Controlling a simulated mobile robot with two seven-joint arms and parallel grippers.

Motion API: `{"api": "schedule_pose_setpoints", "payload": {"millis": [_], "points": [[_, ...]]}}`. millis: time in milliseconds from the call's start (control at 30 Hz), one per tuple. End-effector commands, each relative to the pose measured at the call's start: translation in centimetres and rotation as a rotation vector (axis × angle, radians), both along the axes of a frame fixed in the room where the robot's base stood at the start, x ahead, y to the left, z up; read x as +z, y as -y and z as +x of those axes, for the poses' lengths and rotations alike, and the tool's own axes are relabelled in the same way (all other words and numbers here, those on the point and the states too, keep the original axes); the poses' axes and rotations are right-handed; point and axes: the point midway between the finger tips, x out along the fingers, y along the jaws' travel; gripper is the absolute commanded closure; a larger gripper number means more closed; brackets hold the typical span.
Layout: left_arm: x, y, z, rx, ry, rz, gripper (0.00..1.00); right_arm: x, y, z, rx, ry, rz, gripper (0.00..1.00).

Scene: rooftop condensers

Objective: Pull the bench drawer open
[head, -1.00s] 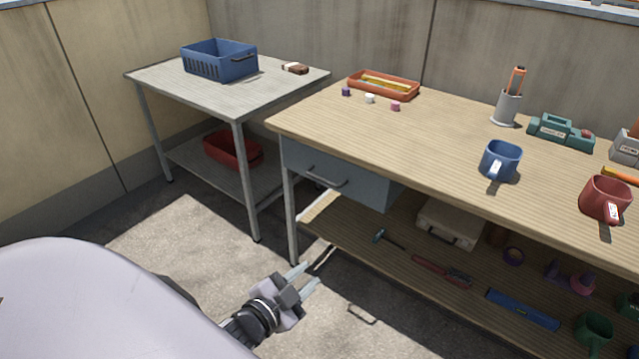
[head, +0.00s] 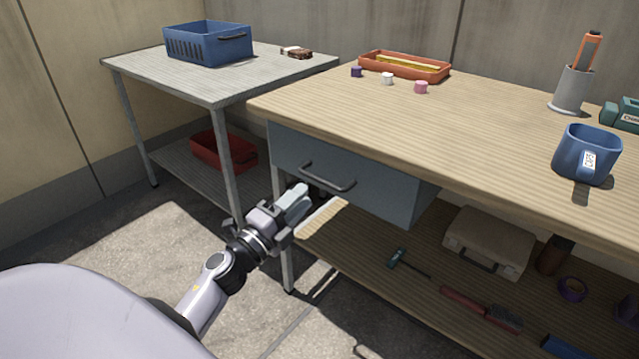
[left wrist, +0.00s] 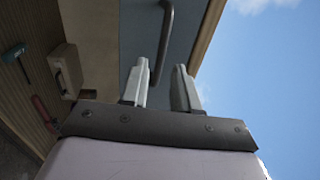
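The bench drawer (head: 383,192) is a blue-grey box under the left end of the wooden bench top (head: 400,130), and it looks shut. Its dark bar handle (head: 328,178) is on the front face. My left gripper (head: 303,198) is open and empty, just left of and below the handle. In the left wrist view, the two fingers (left wrist: 160,72) are apart. The handle (left wrist: 167,35) shows beyond them, its lower end in line with the gap, against the drawer front (left wrist: 187,25). Contact with the handle does not show. My right gripper is not in view.
A bench leg (head: 284,255) stands close to my left gripper. A grey side table (head: 215,85) with a blue basket (head: 207,43) is at the left. The lower shelf holds a case (head: 490,238) and tools. The floor before the drawer is clear.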

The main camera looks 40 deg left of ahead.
Motion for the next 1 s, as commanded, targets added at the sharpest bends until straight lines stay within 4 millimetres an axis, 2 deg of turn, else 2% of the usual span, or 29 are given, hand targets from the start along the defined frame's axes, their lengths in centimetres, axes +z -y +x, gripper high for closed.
{"api": "schedule_pose_setpoints", "payload": {"millis": [500,700,933,967,1000], "points": [[1.3,0.5,5.9,0.000,0.002,-0.002,0.70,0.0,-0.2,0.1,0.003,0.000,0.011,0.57],[1.4,0.5,6.8,0.002,0.000,-0.001,0.70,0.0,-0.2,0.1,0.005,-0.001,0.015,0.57],[1.4,0.5,6.8,0.002,0.000,-0.001,0.70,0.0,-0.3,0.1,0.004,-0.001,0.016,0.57],[1.4,0.5,6.8,0.001,0.000,-0.001,0.73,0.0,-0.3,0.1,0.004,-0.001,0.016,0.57],[1.4,0.5,6.8,0.001,0.000,-0.001,0.86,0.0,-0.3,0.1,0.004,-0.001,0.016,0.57]]}}
